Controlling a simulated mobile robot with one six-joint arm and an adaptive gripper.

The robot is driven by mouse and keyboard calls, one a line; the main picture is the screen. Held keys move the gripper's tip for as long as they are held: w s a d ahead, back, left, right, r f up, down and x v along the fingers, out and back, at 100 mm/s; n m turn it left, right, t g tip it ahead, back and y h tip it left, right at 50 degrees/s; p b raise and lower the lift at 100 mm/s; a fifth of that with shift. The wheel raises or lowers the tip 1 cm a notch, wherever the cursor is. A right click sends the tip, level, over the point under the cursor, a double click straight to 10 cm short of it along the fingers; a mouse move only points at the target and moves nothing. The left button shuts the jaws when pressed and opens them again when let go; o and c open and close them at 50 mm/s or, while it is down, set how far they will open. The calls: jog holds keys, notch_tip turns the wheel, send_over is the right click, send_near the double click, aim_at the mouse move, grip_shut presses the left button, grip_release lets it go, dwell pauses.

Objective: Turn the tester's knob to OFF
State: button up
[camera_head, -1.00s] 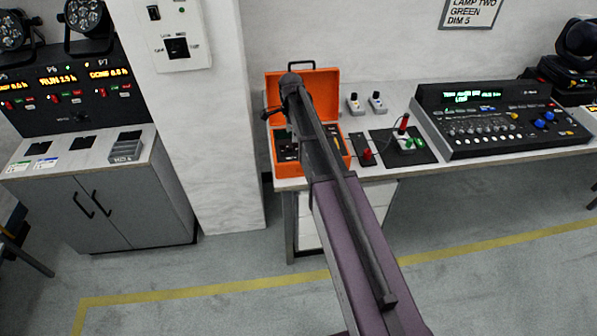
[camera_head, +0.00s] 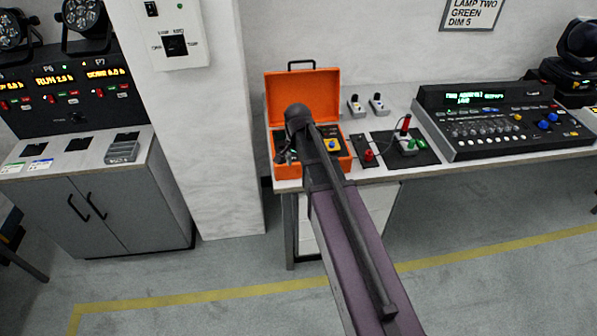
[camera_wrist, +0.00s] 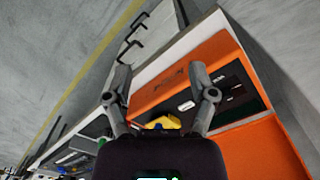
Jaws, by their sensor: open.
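The tester is an orange case (camera_head: 302,92) with its lid open, at the left end of the bench; its dark panel lies inside. In the wrist view the yellow knob (camera_wrist: 165,122) is partly hidden by my gripper's body, low between the fingers, and the orange case (camera_wrist: 172,85) lies beyond. I cannot read its setting. My gripper (camera_wrist: 160,78) is open, fingers wide apart with nothing between the tips. In the head view my arm mostly hides it over the case.
A small red-knobbed device (camera_head: 369,155) and a black mat (camera_head: 427,156) with a small box and red and green parts lie right of the case. Two small switch boxes (camera_head: 356,105) stand behind. A lighting console (camera_head: 500,125) fills the right. A white pillar (camera_head: 215,150) stands left.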

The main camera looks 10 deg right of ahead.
jog(key=shift+s+f+n, duration=0.25)
jog(key=shift+s+n, duration=0.25)
jog(key=shift+s, duration=0.25)
jog(key=s+n, duration=0.8)
jog(key=s, duration=0.4)
jog(key=shift+s+a, duration=0.3)
dwell(0.8)
